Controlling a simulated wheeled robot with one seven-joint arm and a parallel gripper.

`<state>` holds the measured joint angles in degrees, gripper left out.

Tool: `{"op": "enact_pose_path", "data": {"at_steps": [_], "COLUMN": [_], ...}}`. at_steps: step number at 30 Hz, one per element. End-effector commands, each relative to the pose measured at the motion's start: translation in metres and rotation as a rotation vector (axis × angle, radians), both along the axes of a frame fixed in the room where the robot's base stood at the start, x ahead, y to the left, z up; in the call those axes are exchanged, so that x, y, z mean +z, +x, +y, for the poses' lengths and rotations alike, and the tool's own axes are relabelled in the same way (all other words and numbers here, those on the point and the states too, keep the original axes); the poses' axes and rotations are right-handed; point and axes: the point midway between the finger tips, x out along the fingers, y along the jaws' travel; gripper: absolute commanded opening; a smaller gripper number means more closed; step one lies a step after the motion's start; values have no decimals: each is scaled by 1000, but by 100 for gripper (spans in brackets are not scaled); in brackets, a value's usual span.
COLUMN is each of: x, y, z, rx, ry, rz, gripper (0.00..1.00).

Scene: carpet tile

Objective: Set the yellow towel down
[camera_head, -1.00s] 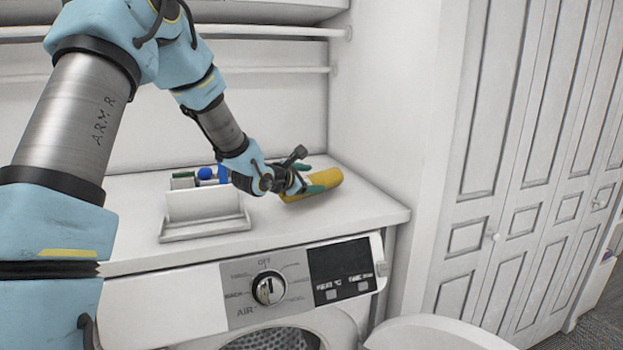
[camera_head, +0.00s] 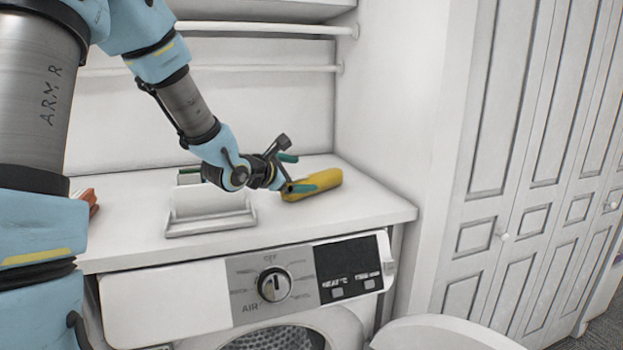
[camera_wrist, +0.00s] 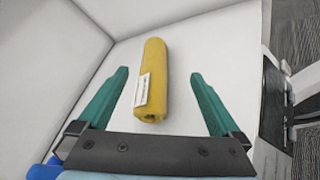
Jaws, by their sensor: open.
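The yellow towel (camera_head: 318,185) is rolled up and lies on the white counter (camera_head: 352,205), close to the back right corner. It also shows in the wrist view (camera_wrist: 154,78), with a white label on its side. My gripper (camera_head: 302,172) is just to the left of the towel in the head view. In the wrist view my gripper (camera_wrist: 159,75) has its green fingers wide apart, one on each side of the towel's near end, with gaps between them and the towel.
A white holder (camera_head: 210,205) stands on the counter left of the towel, partly behind my arm. An orange-red object (camera_head: 88,200) lies at the counter's left. The dryer's control panel (camera_head: 300,279) is below the front edge. A wall bounds the right side.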

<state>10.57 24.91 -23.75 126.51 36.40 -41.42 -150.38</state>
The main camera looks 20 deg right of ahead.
Motion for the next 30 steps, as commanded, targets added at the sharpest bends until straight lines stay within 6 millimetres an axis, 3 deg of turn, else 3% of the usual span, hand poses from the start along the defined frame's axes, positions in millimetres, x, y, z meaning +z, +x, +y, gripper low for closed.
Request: {"op": "enact_pose_path", "data": {"at_steps": [3,8,25,28,30], "x": [6,10,11,10,8], "y": [-8,-15,-15,-7,0], "z": [17,27,33,51,74], "rx": [2,0,5,35,66], "ry": [0,1,14,84,178], "rz": [-2,-1,-10,-54,-110], "gripper": [100,100,100,100,100]}}
